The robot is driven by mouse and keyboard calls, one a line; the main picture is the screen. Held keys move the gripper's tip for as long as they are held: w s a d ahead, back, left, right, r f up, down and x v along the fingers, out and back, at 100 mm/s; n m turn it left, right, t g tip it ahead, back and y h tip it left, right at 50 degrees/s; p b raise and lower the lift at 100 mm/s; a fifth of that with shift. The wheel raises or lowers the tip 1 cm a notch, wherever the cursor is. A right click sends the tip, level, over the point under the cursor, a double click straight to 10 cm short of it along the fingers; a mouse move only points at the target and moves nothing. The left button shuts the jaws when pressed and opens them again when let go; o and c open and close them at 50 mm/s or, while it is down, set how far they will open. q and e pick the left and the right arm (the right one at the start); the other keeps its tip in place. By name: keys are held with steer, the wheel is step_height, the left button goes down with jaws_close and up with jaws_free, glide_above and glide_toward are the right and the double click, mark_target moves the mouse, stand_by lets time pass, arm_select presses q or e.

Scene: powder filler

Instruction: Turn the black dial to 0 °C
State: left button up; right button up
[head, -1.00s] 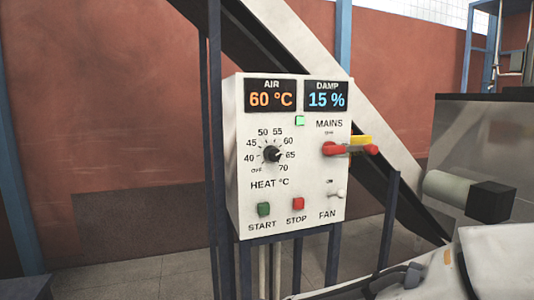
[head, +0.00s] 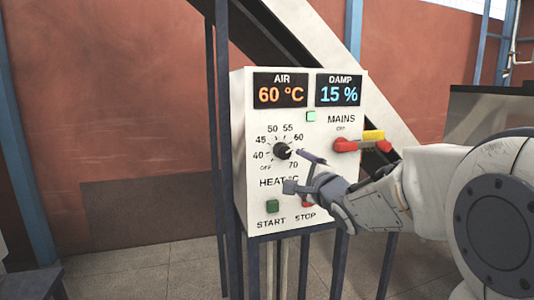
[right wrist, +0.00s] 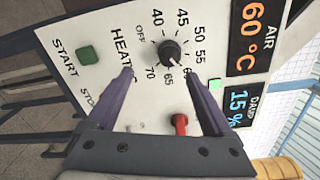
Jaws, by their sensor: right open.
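The black dial (head: 282,151) is on the front of a white control box (head: 244,215). Its scale reads OFF, then 40 to 70; I see no 0 mark. Its white pointer is toward the 60–65 side. The dial also shows in the right wrist view (right wrist: 169,52), ahead of the fingertips. My right gripper (head: 296,171) is open and empty, just right of and below the dial, and covers the 65 mark. In the right wrist view its fingers (right wrist: 160,73) are spread to either side of the dial, apart from it. My left gripper is not in view.
The AIR display (head: 281,91) reads 60 °C and the DAMP display (head: 338,90) 15 %. A lit green lamp (head: 311,117) sits below them. The red mains handle (head: 346,145) is right of the dial. A green START button (head: 272,207) and a partly hidden red STOP button (head: 308,204) are below.

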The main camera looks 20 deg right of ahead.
mark_target(285, 154)
steer(key=shift+m+t, duration=0.3)
steer(key=shift+m, duration=0.1)
steer(key=w, duration=0.3)
steer(key=w+p, duration=0.1)
steer(key=w, duration=0.3)
steer(key=w+r+p, duration=0.1)
steer(key=w, duration=0.2)
steer(key=shift+w+d+r, duration=0.1)
steer(key=shift+w+d, duration=0.15)
steer(key=shift+w, duration=0.05)
steer(key=c, duration=1.4)
steer(key=shift+o, duration=0.2)
